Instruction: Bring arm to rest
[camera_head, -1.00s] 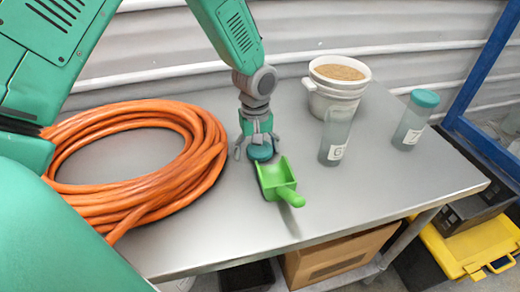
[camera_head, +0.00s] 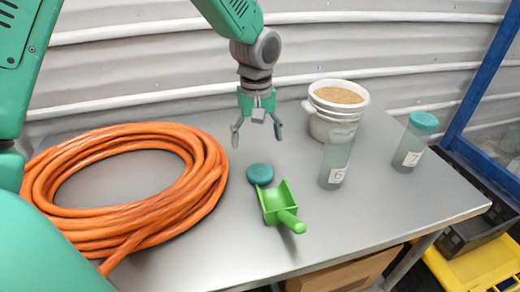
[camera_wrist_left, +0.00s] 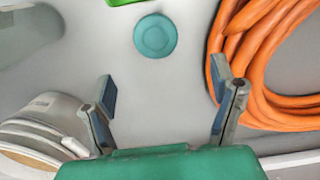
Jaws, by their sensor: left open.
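My left gripper (camera_head: 256,134) is open and empty above the metal table (camera_head: 240,240). Its two spread fingers also show in the left wrist view (camera_wrist_left: 165,105). A teal lid (camera_head: 260,174) lies on the table below and in front of the gripper, apart from it. The lid also shows in the left wrist view (camera_wrist_left: 155,36), beyond the fingertips. A green scoop (camera_head: 279,204) lies beside the lid. My right gripper is in neither view.
A coiled orange hose (camera_head: 130,225) covers the table's left side. An uncapped jar marked 6 (camera_head: 335,160), a teal-lidded jar marked 7 (camera_head: 412,145) and a white bucket (camera_head: 322,122) of brown substrate stand at the right. A blue frame (camera_head: 480,75) rises beyond the table.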

